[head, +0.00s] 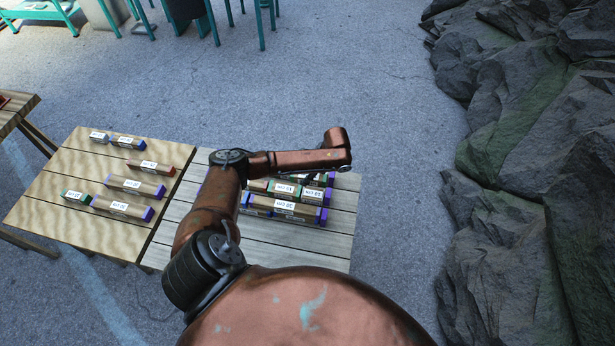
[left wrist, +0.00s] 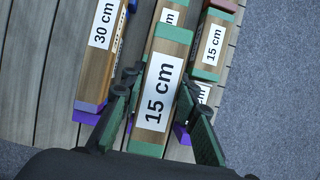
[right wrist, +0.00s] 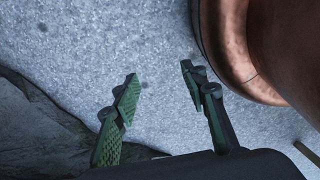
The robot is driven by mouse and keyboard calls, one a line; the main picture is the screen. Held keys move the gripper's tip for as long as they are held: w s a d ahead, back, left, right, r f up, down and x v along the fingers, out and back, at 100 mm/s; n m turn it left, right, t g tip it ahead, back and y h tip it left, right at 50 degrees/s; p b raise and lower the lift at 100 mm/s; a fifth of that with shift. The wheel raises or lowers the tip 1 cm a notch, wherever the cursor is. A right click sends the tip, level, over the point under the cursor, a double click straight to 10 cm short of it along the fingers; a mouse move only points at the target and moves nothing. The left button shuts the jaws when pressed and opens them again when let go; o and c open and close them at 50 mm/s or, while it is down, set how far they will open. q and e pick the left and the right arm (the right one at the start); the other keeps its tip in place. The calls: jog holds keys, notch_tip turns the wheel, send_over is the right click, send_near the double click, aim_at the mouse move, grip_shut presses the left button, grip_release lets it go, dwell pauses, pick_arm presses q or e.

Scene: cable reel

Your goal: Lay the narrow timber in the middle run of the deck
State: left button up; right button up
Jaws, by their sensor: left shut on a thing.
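My left gripper (left wrist: 155,112) is shut on a timber with green ends and a "15 cm" label (left wrist: 158,92), above the laid timbers. In the head view my arm largely hides this gripper. The deck lies on the grey plank table (head: 290,246). A "30 cm" timber with purple ends (left wrist: 97,60) lies along one side in the left wrist view. A green-ended "15 cm" timber (left wrist: 213,46) lies on the other side. Another "15 cm" timber (left wrist: 170,16) shows beyond the held one. What lies under the held timber is mostly hidden. My right gripper (right wrist: 158,72) is open and empty.
A lighter wooden table (head: 50,233) adjoins on the left. Several labelled timbers lie there, including a purple-ended one (head: 122,208) and a red-ended one (head: 151,167). Grey rocks (head: 500,200) rise at the right. Open paving (head: 400,130) lies between table and rocks.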

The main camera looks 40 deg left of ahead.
pick_arm(q)
jog(key=b, duration=0.5)
send_over(306, 192)
notch_tip(306, 192, down, 4)
jog(key=shift+w+d+f, duration=0.15)
jog(key=shift+f, duration=1.9)
pick_arm(e)
notch_tip(306, 192, down, 6)
jog(key=s, duration=0.2)
jog(key=shift+s+a+r, duration=0.15)
jog(key=shift+s+a, duration=0.05)
jog(key=shift+s, duration=0.05)
jog(key=shift+d, duration=0.2)
jog(key=shift+w+r, duration=0.1)
jog(key=shift+r, duration=0.15)
pick_arm(q)
jog(key=shift+p, duration=0.3)
pick_arm(e)
jog(key=shift+r, duration=0.25)
pick_arm(q)
jog(key=shift+f, duration=0.3)
jog(key=o, duration=1.3)
pick_arm(e)
jog(key=shift+a, duration=0.25)
